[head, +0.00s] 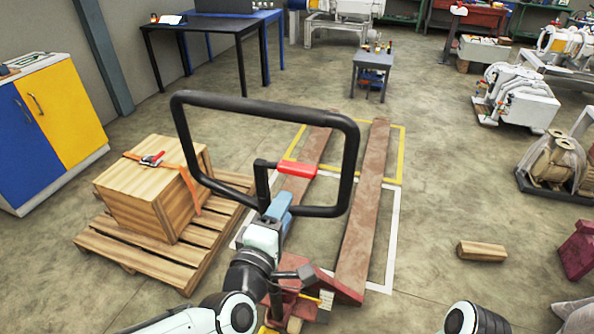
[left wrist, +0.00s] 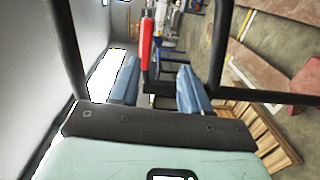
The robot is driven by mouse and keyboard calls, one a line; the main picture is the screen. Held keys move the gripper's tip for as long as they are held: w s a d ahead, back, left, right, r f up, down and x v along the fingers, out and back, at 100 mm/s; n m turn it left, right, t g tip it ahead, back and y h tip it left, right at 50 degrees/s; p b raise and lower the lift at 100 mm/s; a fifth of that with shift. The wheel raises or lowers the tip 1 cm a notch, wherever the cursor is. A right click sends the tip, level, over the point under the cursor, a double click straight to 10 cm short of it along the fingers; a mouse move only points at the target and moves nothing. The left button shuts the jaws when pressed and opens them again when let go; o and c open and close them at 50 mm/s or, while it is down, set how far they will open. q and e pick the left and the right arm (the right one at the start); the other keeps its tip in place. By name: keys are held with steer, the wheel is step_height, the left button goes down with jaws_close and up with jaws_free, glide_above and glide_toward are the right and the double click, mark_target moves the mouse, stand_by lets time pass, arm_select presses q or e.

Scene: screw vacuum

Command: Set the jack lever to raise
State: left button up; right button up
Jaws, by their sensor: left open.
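The pallet jack's handle is a black loop (head: 352,165) standing up in the middle of the head view. The red jack lever (head: 298,169) sits inside the loop on a black bracket. My left gripper (head: 279,204) is just below the lever, with blue fingers pointing up toward it. In the left wrist view the lever (left wrist: 146,44) appears between and beyond the open blue fingers (left wrist: 157,80). The fingers look apart from the lever, though the exact gap is unclear. My right gripper is out of view.
The jack's rust-red forks (head: 366,220) lie on the floor within painted lines. A wooden crate (head: 150,190) stands on a pallet (head: 125,251) at the left. A wood block (head: 481,251) lies at the right. Floor between the forks and block is clear.

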mark_target(302, 165)
arm_select(q)
steer(key=x, duration=0.4)
steer(key=r+p+x, duration=0.1)
steer(key=x, duration=0.3)
steer(key=r+p+x, duration=0.1)
steer(key=x, duration=0.3)
steer(key=shift+w+r, duration=0.1)
steer(key=shift+w, duration=0.35)
jaws_close()
